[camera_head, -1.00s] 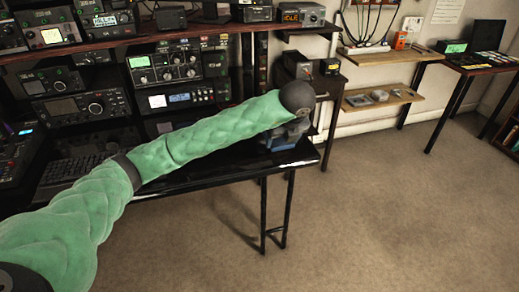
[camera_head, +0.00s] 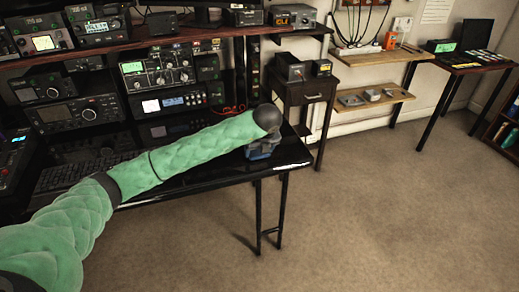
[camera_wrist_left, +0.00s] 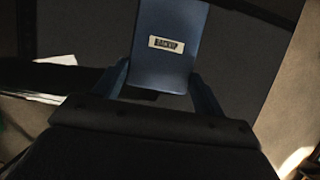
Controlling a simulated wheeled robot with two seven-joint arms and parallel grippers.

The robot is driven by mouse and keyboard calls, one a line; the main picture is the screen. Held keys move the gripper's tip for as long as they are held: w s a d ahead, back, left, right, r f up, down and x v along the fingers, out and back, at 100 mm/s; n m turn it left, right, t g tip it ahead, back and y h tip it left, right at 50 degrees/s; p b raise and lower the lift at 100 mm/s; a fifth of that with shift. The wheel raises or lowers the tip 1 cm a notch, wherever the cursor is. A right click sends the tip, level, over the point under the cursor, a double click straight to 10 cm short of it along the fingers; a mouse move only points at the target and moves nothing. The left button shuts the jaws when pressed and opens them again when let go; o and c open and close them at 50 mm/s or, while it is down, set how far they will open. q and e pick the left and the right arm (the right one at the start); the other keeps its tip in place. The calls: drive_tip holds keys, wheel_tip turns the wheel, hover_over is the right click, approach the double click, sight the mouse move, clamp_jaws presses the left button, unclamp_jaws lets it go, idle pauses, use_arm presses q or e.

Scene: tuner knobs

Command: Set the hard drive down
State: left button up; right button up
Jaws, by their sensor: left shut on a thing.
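The hard drive (camera_wrist_left: 168,45) is a blue block with a small pale label, seen in the left wrist view between my left gripper's fingers. My left gripper (camera_head: 262,149) is at the right end of the glossy black table (camera_head: 210,183) in the head view. It is shut on the hard drive. My wrist and arm partly cover the gripper there, and I cannot tell the drive apart from the bluish gripper or whether it touches the tabletop. My right gripper is not in view.
Radio sets (camera_head: 160,68) and other gear crowd the shelves behind the table. A keyboard (camera_head: 82,172) lies at the table's left. A small dark cabinet (camera_head: 305,93) stands behind the table's right end. Open carpet (camera_head: 390,200) lies to the right.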

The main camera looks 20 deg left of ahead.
use_arm(q)
drive_tip(key=shift+f, duration=0.1)
drive_tip(key=o, duration=1.1)
drive_tip(key=shift+s+d+r, duration=0.15)
drive_tip(key=shift+d+r, duration=0.05)
drive_tip(key=shift+r, duration=0.25)
drive_tip(key=shift+b+v, duration=0.9)
drive_tip(key=shift+v, duration=4.6)
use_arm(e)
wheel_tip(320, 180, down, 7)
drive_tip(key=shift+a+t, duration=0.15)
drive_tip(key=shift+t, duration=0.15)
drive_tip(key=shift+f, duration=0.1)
